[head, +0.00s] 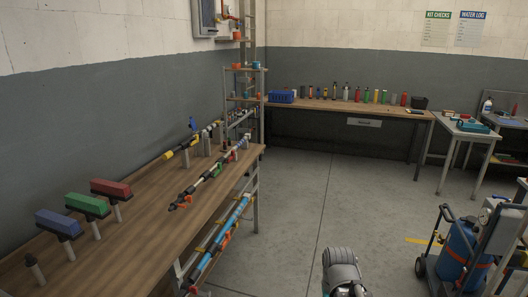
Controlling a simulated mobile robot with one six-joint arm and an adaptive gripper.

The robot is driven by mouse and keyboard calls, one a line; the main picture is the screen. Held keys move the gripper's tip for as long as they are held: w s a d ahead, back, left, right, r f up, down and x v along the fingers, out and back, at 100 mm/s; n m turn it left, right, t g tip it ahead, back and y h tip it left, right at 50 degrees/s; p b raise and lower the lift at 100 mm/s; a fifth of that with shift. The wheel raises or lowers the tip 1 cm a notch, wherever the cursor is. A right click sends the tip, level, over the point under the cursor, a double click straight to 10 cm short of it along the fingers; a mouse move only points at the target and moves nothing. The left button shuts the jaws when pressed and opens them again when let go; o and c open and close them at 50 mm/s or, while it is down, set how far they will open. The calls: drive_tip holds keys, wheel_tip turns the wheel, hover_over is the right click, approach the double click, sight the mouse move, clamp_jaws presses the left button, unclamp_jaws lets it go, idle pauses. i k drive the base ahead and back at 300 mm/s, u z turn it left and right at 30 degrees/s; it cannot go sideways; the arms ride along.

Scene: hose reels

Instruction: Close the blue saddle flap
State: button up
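A blue block (58,222) sits on a short post at the left end of the long wooden bench (150,212), with a green block (87,204) and a red block (111,188) on posts beside it. A small blue piece (192,124) stands upright above a yellow-and-black tube (180,149) held on posts along the wall. I cannot tell which blue part is the saddle flap, or see a hinge. A grey ribbed part of my arm (341,268) shows at bottom centre, well right of the bench. My gripper's fingers are not visible.
A second tube (207,177) lies along the bench, with blue tubing (218,238) below it. A metal rack (244,90) stands at the bench's far end. A blue cart (457,250) is at right. The middle floor (325,190) is clear.

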sight(192, 124)
drive_tip(key=u, duration=0.05)
drive_tip(key=i, duration=3.3)
drive_tip(key=u, duration=0.9)
